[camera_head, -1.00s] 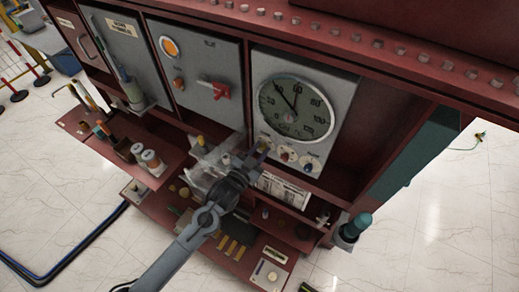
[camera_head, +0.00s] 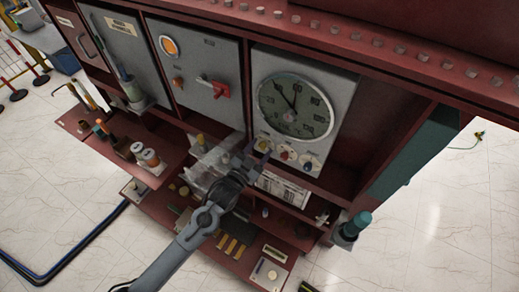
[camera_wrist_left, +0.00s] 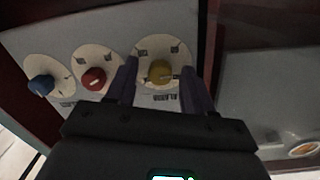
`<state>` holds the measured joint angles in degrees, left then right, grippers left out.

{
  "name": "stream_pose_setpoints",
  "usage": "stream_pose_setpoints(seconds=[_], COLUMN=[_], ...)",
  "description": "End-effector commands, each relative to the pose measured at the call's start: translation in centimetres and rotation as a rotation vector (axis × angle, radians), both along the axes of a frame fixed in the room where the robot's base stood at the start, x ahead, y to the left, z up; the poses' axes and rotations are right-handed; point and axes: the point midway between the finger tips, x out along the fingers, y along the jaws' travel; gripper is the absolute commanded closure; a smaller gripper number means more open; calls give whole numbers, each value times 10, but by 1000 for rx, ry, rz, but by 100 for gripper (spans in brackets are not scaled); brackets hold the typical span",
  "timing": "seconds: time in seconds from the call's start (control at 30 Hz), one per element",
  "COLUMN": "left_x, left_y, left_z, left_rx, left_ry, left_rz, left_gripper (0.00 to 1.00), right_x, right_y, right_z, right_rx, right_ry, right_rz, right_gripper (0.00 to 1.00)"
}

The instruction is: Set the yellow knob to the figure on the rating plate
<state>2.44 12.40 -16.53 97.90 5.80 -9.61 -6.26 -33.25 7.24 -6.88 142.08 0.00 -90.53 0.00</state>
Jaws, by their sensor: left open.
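The yellow knob (camera_wrist_left: 160,72) sits on a round white dial with small marks, at the right end of a row of three in the left wrist view. My left gripper (camera_wrist_left: 158,85) is open, with one finger on each side of the knob; I cannot tell whether they touch it. In the head view the left gripper (camera_head: 259,154) is in front of the lower left of the gauge panel and partly covers the yellow knob's dial. A white printed plate (camera_head: 284,190), which may be the rating plate, is below the panel; its text is too small to read. My right gripper is not in view.
The red knob (camera_wrist_left: 94,79) and blue knob (camera_wrist_left: 41,85) are close beside the yellow one. A round gauge (camera_head: 296,108) is above them. A red shelf with cups (camera_head: 148,158) is at the left, and a teal-topped item (camera_head: 355,225) at the lower right.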

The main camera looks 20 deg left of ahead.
Motion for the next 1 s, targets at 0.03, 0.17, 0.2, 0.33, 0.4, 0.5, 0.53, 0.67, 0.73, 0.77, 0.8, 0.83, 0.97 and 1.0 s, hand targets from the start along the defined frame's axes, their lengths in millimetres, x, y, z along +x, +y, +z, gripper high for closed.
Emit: stream_pose_setpoints(seconds=[0.03,0.17,0.2,0.33,0.4,0.5,0.53,0.67,0.73,0.77,0.8,0.83,0.97,1.0], left_x=[-4,-21,-28,-51,-63,-78,-82,-95,-99,-100,-102,-102,-103,-103], left_y=[1,4,5,9,11,14,15,17,18,18,18,18,19,19], left_z=[-1,-1,-1,-1,-1,0,0,1,2,2,2,3,3,3], left_rx=[1,0,0,2,1,1,1,0,0,0,0,0,0,0], left_ry=[0,2,1,3,3,2,2,2,1,1,1,1,0,0], left_rz=[0,1,-1,-1,-1,-1,-1,0,0,0,0,0,0,0], left_gripper=[48,48,48,48,48,48,48,48,48,48,48,48,48,48], right_x=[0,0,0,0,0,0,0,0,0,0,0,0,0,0], right_y=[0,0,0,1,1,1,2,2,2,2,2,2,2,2], right_z=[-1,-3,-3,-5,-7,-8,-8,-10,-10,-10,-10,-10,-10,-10], right_rx=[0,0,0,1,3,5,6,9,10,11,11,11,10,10], right_ry=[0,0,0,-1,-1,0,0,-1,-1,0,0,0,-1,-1], right_rz=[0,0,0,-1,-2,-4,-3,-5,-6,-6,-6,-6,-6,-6], right_gripper=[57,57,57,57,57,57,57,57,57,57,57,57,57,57])
